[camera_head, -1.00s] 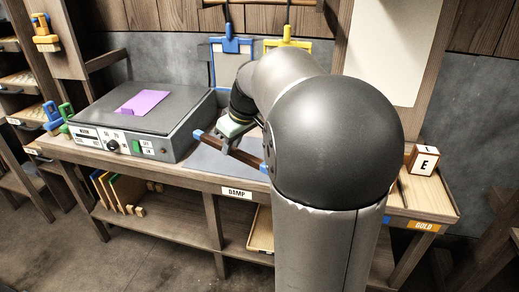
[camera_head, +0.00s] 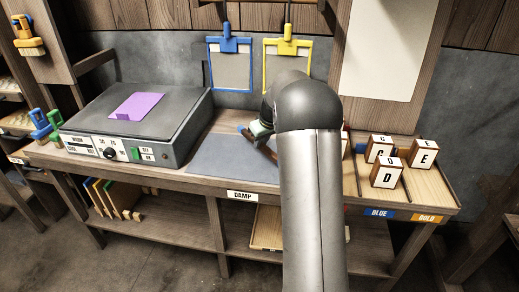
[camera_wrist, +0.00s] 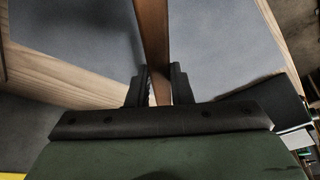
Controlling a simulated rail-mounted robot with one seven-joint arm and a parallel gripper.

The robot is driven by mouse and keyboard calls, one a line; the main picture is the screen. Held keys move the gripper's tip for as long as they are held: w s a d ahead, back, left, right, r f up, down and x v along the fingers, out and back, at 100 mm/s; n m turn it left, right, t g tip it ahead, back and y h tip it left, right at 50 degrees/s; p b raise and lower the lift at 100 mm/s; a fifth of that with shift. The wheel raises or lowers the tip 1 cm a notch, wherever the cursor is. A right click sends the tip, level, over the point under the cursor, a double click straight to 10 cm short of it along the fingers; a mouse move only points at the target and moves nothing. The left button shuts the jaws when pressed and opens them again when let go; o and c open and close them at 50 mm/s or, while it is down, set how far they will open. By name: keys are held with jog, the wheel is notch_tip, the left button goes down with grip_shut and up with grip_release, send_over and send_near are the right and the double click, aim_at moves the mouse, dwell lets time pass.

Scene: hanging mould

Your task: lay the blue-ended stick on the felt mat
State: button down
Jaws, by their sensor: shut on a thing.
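The stick is a slim brown bar with a blue end (camera_head: 242,128), seen in the head view beside my gripper (camera_head: 256,133). My gripper is shut on the stick. In the wrist view the brown shaft (camera_wrist: 152,40) runs up from between the two fingers (camera_wrist: 158,86), and no blue end shows there. The felt mat (camera_head: 225,160) is a flat blue-grey sheet on the bench, left of my arm. The stick is over or near the mat's right back part; I cannot tell its height. My arm hides the mat's right side and part of the stick.
A grey box with a purple sheet (camera_head: 136,105) stands left of the mat. Blue (camera_head: 230,60) and yellow (camera_head: 287,63) clipped frames hang behind. Lettered blocks (camera_head: 387,172) stand in a wooden tray at right. The mat's left part is clear.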

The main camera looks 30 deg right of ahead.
aim_at(259, 158)
jog(key=w+f, duration=0.2)
jog(key=shift+w+d+f, duration=0.15)
jog(key=shift+d+f, duration=0.05)
jog(key=shift+f, duration=1.7)
jog(key=shift+f, duration=0.15)
jog(key=c, duration=1.3)
grip_release()
